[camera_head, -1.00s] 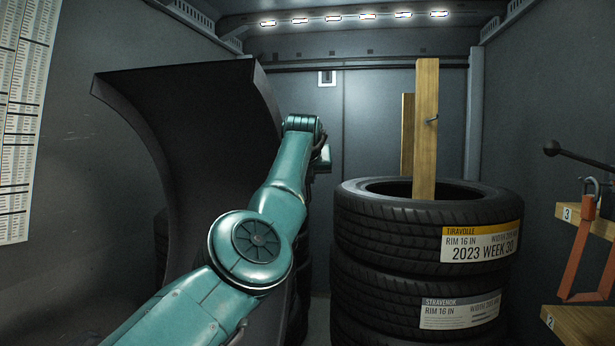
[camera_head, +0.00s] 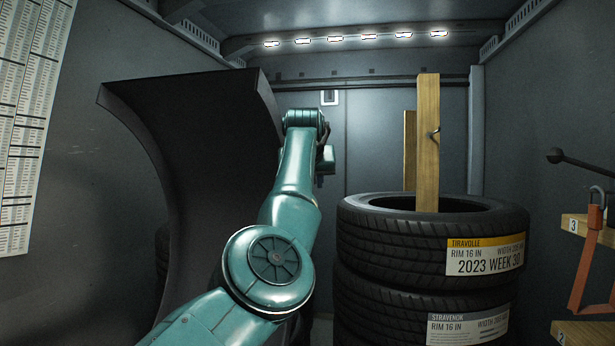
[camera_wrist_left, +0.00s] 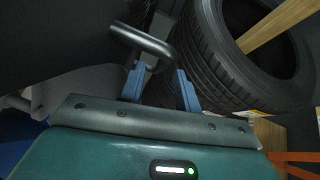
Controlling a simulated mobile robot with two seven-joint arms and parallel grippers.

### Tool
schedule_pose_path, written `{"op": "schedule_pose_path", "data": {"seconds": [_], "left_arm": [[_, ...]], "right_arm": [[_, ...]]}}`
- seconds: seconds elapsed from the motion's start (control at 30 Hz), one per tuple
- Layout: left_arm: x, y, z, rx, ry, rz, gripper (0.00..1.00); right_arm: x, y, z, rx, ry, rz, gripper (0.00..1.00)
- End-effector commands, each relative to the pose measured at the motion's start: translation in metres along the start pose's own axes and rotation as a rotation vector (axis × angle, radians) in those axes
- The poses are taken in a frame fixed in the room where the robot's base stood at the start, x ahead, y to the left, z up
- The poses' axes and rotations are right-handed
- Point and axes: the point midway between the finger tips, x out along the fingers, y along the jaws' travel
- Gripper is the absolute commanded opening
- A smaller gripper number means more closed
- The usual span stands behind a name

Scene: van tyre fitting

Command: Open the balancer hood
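The balancer hood appears to be the large dark curved panel (camera_head: 195,130) on the left in the head view, standing high with its top edge near the back wall. My left arm reaches up in front of its right edge; the gripper itself is hidden there behind the wrist. In the left wrist view a dark metal bar handle (camera_wrist_left: 145,42) bends down toward my left gripper (camera_wrist_left: 160,78). My right gripper is not in view.
A tyre stack (camera_head: 430,240) stands close to the right of my left arm, with a wooden post (camera_head: 427,140) rising from it. Wooden steps (camera_head: 590,230) and an orange strap (camera_head: 585,265) are at the far right. A printed chart (camera_head: 30,120) hangs on the left wall.

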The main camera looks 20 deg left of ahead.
Motion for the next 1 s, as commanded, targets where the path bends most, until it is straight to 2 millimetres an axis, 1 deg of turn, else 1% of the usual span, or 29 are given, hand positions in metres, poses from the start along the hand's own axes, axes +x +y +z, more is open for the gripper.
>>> {"op": "schedule_pose_path", "data": {"seconds": [0.03,0.1,0.2,0.3,0.4,0.6,1.0], "left_arm": [[-0.011,-0.001,-0.005,-0.003,-0.006,-0.004,0.32],[-0.028,-0.001,-0.004,-0.002,-0.004,-0.003,0.32],[-0.051,-0.001,-0.003,-0.002,-0.003,-0.003,0.32],[-0.068,-0.001,-0.003,0.000,0.000,-0.003,0.32],[-0.081,-0.001,-0.001,-0.001,0.001,-0.002,0.32],[-0.091,0.000,-0.001,0.001,0.003,0.000,0.32],[-0.091,0.000,-0.001,0.001,0.003,0.000,0.32]], "right_arm": [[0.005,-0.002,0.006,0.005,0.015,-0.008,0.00],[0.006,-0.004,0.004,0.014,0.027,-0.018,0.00],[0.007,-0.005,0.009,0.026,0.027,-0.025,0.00],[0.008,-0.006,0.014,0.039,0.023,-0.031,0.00],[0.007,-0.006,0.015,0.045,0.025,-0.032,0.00],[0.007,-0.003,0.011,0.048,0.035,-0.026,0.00],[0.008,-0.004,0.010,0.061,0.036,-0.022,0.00]]}}
